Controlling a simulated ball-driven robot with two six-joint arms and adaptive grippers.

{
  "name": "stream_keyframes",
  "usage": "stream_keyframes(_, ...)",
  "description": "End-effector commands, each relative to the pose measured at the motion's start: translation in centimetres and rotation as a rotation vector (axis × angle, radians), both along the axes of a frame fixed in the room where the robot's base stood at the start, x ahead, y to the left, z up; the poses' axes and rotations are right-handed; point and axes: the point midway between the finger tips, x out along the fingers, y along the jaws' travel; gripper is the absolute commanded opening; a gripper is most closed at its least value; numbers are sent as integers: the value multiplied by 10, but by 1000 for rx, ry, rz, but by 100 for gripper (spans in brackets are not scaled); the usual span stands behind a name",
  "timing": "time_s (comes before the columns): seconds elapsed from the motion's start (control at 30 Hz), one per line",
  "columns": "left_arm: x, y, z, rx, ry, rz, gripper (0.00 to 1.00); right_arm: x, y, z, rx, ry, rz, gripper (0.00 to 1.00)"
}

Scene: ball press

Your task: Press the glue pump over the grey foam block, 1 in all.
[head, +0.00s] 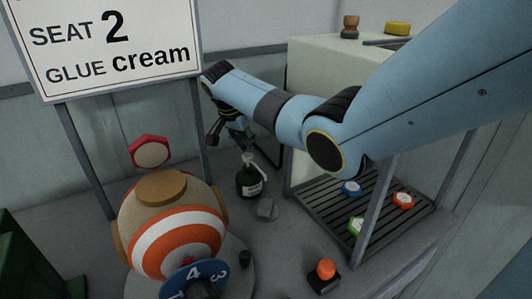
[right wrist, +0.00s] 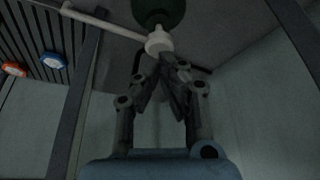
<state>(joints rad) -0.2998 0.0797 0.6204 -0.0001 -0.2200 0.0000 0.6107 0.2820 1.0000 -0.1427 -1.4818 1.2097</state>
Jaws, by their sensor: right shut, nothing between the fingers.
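The glue pump is a dark green bottle (head: 249,181) with a white top, upright on the grey surface. In the right wrist view its green body (right wrist: 160,12) and white head (right wrist: 158,43) show at the top, with a white spout running left. The grey foam block (head: 267,209) is small and lies just in front of the bottle, to its right. My right gripper (head: 236,138) is shut and empty just above the pump head. Its fingertips (right wrist: 163,62) are close to the white head; I cannot tell if they touch. My left gripper is not in view.
A sign (head: 115,50) reading "SEAT 2 GLUE cream" stands behind on posts. An orange-and-white striped dome (head: 175,235) stands front left. A slatted rack (head: 385,220) with coloured pieces is at right. An orange-topped button (head: 325,270) sits in front.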

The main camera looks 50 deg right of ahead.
Motion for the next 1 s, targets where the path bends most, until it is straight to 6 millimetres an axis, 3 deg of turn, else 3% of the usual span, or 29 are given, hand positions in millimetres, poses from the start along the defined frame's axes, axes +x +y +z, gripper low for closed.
stream_keyframes(0.37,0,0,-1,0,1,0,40,0,0,-2,0,0,0,0)
stream_keyframes(1.0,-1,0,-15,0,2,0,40,0,0,-24,0,1,0,0)
